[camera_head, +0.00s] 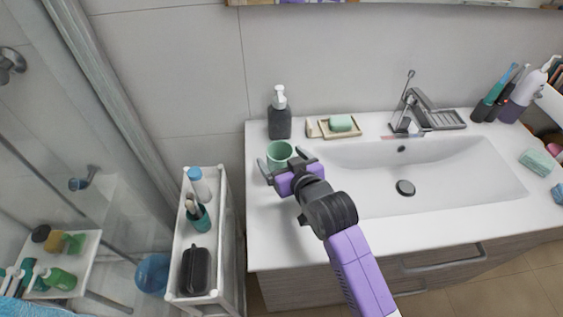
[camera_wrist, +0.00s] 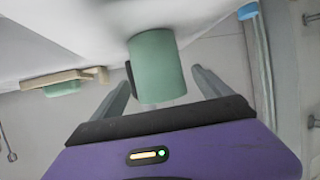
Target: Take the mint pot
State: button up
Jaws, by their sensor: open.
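The mint pot (camera_head: 279,153) is a small green cup on the left end of the white sink counter, in front of the dark soap dispenser. In the wrist view the mint pot (camera_wrist: 157,66) shows near the middle, between the two grey fingers. My gripper (camera_head: 282,169) is open, with its fingers pointing at the pot, one to each side of it. In the wrist view my gripper (camera_wrist: 158,88) shows a gap beside the pot on both sides.
A dark soap dispenser (camera_head: 279,117) stands behind the pot. A wooden soap dish (camera_head: 320,130) with a green soap (camera_head: 341,123) lies to the right, beside the sink basin (camera_head: 440,170). A narrow white cart (camera_head: 228,215) with bottles and a teal cup (camera_head: 198,219) stands left of the counter.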

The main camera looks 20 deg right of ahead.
aim_at(275, 150)
jog(key=x, duration=0.3)
jog(key=shift+w+d+p, duration=0.2)
jog(key=shift+w+p, duration=0.05)
jog(key=shift+p, duration=0.1)
jog(key=shift+w+a+f, duration=0.15)
jog(key=shift+w+f, duration=0.05)
jog(key=shift+w, duration=0.25)
jog(key=c, duration=1.7)
